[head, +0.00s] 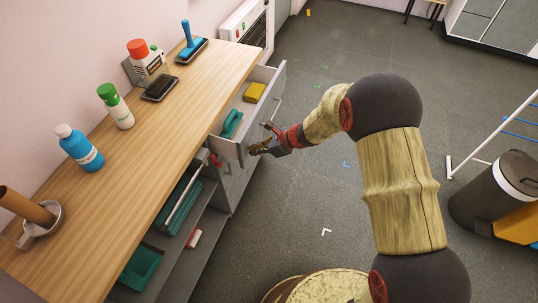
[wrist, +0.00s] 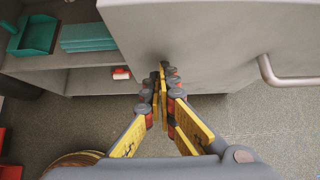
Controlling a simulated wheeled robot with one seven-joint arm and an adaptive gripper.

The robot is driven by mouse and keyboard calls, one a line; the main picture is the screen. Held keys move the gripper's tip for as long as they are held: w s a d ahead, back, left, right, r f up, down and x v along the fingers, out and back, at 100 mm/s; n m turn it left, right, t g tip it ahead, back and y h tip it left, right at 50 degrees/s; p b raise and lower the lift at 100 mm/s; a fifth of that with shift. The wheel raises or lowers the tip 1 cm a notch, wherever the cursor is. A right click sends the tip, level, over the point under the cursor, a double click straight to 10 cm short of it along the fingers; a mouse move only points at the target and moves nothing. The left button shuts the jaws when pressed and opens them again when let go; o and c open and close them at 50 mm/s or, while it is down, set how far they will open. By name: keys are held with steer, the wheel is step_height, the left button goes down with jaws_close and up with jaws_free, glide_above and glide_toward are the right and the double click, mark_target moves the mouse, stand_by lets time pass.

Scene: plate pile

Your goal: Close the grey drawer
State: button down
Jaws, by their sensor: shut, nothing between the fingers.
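The grey drawer (head: 258,126) is pulled out from under the wooden counter in the head view. Its front panel fills the upper right of the wrist view (wrist: 215,40), with its bar handle (wrist: 290,76) to the right. A yellow sponge (head: 254,92) and a teal item (head: 232,123) lie in the drawer. My gripper (head: 258,148) is shut and empty at the near end of the drawer front. In the wrist view, its fingertips (wrist: 163,72) overlap the lower left of the panel, away from the handle. I cannot tell whether they touch it.
The wooden counter (head: 150,165) carries bottles and tools. Open shelves below hold a teal dustpan (wrist: 35,35) and a red-and-white item (wrist: 121,73). A grey bin (head: 492,195) stands at the right. The floor between is mostly clear.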

steer(key=w+a, duration=0.1)
steer(key=a, duration=0.3)
steer(key=w+a, duration=0.2)
steer(key=a, duration=0.2)
steer(key=w+a+p, duration=0.1)
steer(key=a, duration=0.3)
steer(key=shift+w+a, duration=0.15)
steer(key=shift+w, duration=0.1)
